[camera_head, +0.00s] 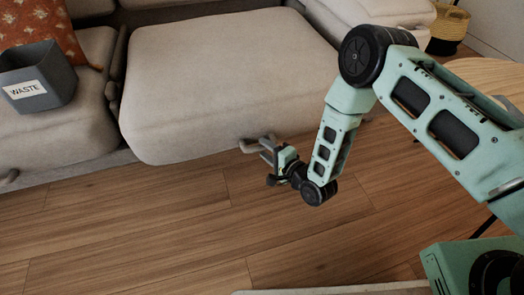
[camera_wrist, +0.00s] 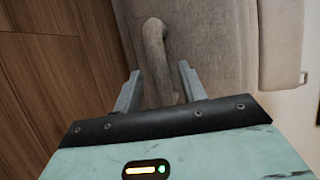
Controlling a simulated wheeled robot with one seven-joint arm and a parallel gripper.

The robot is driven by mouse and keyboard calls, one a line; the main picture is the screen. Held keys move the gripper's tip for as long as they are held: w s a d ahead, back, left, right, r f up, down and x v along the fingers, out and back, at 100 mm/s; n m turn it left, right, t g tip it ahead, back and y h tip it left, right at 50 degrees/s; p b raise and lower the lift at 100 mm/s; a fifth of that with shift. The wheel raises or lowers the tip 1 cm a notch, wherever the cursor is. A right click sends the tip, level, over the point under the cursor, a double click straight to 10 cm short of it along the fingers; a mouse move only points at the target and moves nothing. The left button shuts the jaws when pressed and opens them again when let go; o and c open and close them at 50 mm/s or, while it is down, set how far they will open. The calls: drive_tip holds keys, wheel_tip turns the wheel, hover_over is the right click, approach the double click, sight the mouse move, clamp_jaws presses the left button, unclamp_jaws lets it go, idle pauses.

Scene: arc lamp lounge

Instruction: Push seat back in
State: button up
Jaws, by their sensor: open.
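The seat (camera_head: 215,85) is a beige sofa cushion section in the middle of the head view. It juts forward past the section on its left. A grey handle (camera_head: 250,146) sticks out from its front lower edge. My gripper (camera_head: 266,149) is at this handle, just in front of the seat's front edge. In the wrist view the handle (camera_wrist: 156,60) runs down between my two open fingers (camera_wrist: 158,85). I cannot tell whether either finger touches it. The seat's front face (camera_wrist: 210,40) shows beyond the handle in the wrist view.
A grey bin marked WASTE (camera_head: 38,78) stands on the left sofa section (camera_head: 60,130), near an orange cushion (camera_head: 45,32). Another section (camera_head: 370,14) is at the back right. A round wooden table (camera_head: 490,78) and a basket (camera_head: 447,28) are at right. Wooden floor (camera_head: 150,225) in front is clear.

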drive_tip(key=shift+x, duration=1.25)
clamp_jaws()
drive_tip(key=w+a+b, duration=0.1)
drive_tip(key=w, duration=0.2)
drive_tip(key=w+b, duration=0.1)
drive_tip(key=w, duration=0.2)
drive_tip(key=w+a+b, duration=0.1)
drive_tip(key=w, duration=0.2)
drive_tip(key=shift+w+a+f, duration=0.15)
drive_tip(key=shift+w+a, duration=0.05)
drive_tip(key=shift+a, duration=0.15)
drive_tip(key=shift+w+a+r, duration=0.1)
drive_tip(key=shift+w+r, duration=0.15)
drive_tip(key=shift+w, duration=0.2)
unclamp_jaws()
drive_tip(key=shift+f, duration=0.1)
